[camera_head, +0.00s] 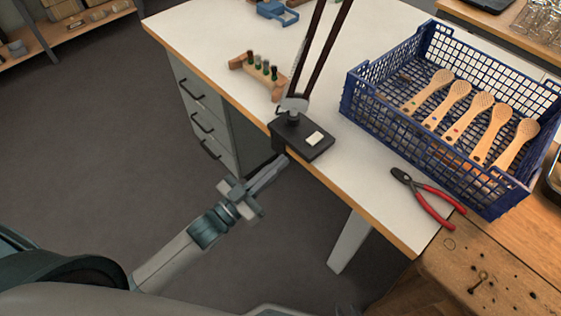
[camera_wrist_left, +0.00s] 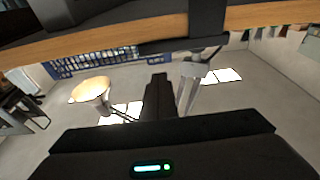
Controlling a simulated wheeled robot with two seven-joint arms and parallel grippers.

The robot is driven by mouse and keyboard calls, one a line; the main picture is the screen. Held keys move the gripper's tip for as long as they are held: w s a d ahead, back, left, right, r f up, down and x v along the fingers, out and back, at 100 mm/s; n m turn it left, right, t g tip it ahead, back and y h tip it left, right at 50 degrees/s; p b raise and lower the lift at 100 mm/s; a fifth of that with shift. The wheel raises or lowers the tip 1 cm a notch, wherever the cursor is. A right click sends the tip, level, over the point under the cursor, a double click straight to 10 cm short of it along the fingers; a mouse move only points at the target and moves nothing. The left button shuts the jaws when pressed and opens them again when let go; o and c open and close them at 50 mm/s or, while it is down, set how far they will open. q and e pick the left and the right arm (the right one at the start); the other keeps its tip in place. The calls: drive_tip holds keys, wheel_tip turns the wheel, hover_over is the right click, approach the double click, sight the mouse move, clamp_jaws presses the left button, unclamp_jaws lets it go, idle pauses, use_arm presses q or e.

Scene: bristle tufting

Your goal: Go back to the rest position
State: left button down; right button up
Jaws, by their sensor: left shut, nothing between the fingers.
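My left gripper (camera_head: 277,165) is shut and empty. It is in the air beside the front edge of the white table (camera_head: 225,55), close to the black base of a lamp-like stand. In the left wrist view, its fingers (camera_wrist_left: 158,82) show as a dark shape pointing up at the middle, with the wooden table edge above them. My right gripper is not in either view.
A black-based stand (camera_head: 316,151) sits on the table's edge. A blue crate (camera_head: 352,100) holds several wooden brushes. Red-handled pliers (camera_head: 433,205) lie before it. A wooden holder with dark pegs (camera_head: 262,72) stands behind. The floor (camera_head: 90,140) at left is clear.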

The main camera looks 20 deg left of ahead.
idle(0.4)
use_arm(q)
drive_tip(key=s+a+f+n+g+y, duration=0.1)
drive_tip(key=a+f+g+y, duration=0.15)
drive_tip(key=f, duration=0.95)
drive_tip(key=s+a+f+n+g+y, duration=0.15)
drive_tip(key=f+y, duration=0.25)
drive_tip(key=f, duration=0.8)
drive_tip(key=s+f+g+y, duration=0.1)
drive_tip(key=s+f+g, duration=0.2)
drive_tip(key=s+f, duration=0.6)
drive_tip(key=s+d+f+n+g+y, duration=0.1)
drive_tip(key=s+f+g, duration=0.1)
drive_tip(key=s+f, duration=0.7)
wheel_tip(320, 180, down, 5)
drive_tip(key=shift+s+r+g, duration=0.1)
drive_tip(key=shift+s+g, duration=0.05)
drive_tip(key=shift+g, duration=0.25)
drive_tip(key=shift+s+a+y, duration=0.1)
drive_tip(key=shift+y, duration=0.15)
